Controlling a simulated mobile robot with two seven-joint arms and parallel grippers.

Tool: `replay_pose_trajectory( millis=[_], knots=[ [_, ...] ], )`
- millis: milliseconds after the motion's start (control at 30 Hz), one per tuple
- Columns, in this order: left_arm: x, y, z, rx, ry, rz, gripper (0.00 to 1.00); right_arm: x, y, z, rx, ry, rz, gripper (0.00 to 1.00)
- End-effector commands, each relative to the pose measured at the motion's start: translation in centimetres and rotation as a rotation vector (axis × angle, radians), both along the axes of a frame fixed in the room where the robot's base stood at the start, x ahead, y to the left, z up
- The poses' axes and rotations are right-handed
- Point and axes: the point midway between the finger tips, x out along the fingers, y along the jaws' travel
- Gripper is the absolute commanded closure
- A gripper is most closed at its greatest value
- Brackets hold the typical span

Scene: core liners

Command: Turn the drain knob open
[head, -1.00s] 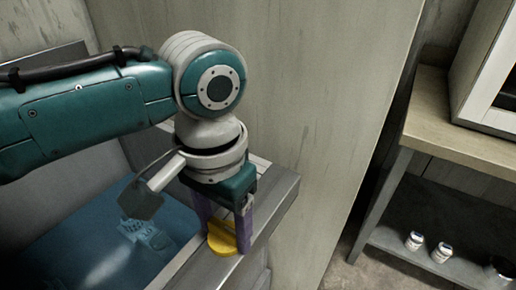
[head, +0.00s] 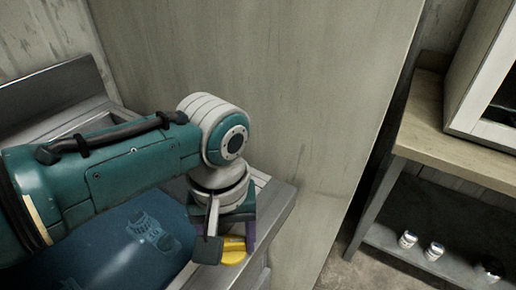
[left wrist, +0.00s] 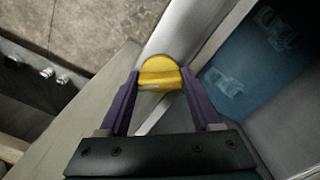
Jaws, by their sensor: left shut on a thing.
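The yellow drain knob (head: 234,252) sits on the metal rim of the basin at its right front corner. In the left wrist view the knob (left wrist: 159,73) lies between the two purple fingers. My left gripper (head: 232,243) is shut on the knob, with a finger at each side of it. In the left wrist view my left gripper (left wrist: 160,88) hides the knob's near underside. My right gripper is in neither view.
The basin holds blue water (head: 110,245) with pale objects under the surface. A tall panel (head: 290,100) stands behind the rim. A wooden-topped bench (head: 440,145) stands at the right, with white-capped jars (head: 407,240) on its lower shelf.

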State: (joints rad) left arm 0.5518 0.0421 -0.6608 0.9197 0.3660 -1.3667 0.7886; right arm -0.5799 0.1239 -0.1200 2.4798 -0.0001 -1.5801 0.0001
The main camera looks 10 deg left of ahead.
Motion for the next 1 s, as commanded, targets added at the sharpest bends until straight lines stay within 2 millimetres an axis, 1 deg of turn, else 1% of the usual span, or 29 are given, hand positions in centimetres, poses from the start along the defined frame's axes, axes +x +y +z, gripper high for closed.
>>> replay_pose_trajectory(
  millis=[33, 400, 700, 1000],
  knots=[
    [-0.1, -0.1, 0.3, -0.001, 0.003, 0.044, 0.91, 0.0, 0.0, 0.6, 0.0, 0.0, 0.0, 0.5],
    [0.0, -0.1, 0.2, -0.001, 0.002, 0.396, 0.91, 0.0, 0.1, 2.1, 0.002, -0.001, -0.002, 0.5],
    [0.0, -0.1, 0.1, -0.001, 0.002, 0.663, 0.91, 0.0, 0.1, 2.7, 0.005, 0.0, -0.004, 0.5],
    [0.0, 0.0, 0.1, 0.0, 0.0, 0.85, 0.91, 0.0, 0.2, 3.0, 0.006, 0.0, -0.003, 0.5]
  ],
)
